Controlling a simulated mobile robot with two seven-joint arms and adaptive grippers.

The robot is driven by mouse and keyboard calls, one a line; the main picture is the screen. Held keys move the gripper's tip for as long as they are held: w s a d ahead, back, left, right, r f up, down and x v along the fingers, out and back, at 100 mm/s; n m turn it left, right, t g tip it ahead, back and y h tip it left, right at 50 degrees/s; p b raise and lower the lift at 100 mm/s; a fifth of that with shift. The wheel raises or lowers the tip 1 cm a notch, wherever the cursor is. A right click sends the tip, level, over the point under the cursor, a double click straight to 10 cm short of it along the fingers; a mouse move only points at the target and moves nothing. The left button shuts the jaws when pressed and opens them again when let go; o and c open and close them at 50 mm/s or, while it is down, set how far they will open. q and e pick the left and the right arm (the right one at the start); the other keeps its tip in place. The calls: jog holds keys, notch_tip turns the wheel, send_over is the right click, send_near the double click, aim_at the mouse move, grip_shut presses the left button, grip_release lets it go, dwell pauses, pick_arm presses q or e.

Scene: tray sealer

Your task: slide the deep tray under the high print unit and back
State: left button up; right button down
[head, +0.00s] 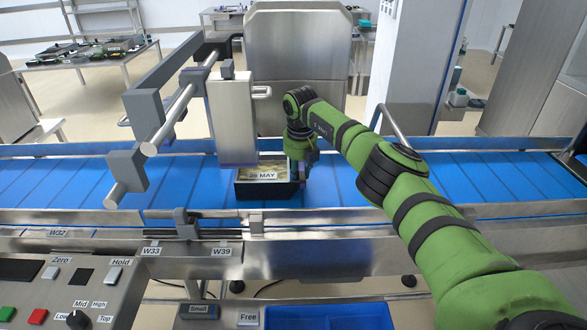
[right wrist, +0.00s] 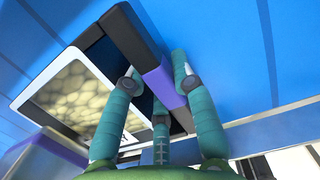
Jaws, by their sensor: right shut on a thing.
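The deep tray (head: 266,191) is black, with a clear-topped food filling and a "26 MAY" print. My right gripper (head: 303,178) is shut on the tray's right side. In the right wrist view its teal fingers (right wrist: 160,95) close around a purple tab (right wrist: 166,84) on the tray's black wall (right wrist: 95,38). The unit's purple underside (right wrist: 45,160) shows at lower left. My left gripper is not in view.
A steel rail (head: 185,105) with a grey bracket stands left of the print unit. A steel guide edge (head: 370,212) runs along the belt's front. The blue belt (head: 500,170) is clear to the right. The control panel (head: 65,290) lies at front left.

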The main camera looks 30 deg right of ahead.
jog(key=shift+s+d+r+p, duration=0.1)
jog(key=shift+s+d+p, duration=0.3)
jog(key=shift+d, duration=0.4)
jog(key=shift+s+d+p, duration=0.3)
jog(key=shift+s+d, duration=0.15)
jog(key=shift+d, duration=0.35)
jog(key=shift+s+d+r+p, duration=0.1)
jog(key=shift+s+d+p, duration=0.3)
jog(key=shift+d, duration=0.4)
jog(key=shift+s+d+f+p, duration=0.15)
jog(key=shift+s+d, duration=0.25)
jog(key=shift+d, duration=0.25)
jog(key=shift+s+d+r+p, duration=0.15)
jog(key=shift+s+d, duration=0.2)
jog(key=shift+d, duration=0.3)
jog(key=shift+s+d+f+p, duration=0.1)
jog(key=shift+s+d, duration=0.3)
jog(key=shift+d, duration=0.35)
jog(key=shift+s+d+r+p, duration=0.15)
jog(key=shift+s+d, duration=0.3)
jog(key=shift+d, duration=0.3)
jog(key=shift+s+d+f+p, duration=0.15)
jog(key=shift+s+d, duration=0.25)
jog(key=shift+d, duration=0.35)
jog(key=c, duration=0.9)
grip_release()
jog(key=shift+c, duration=0.2)
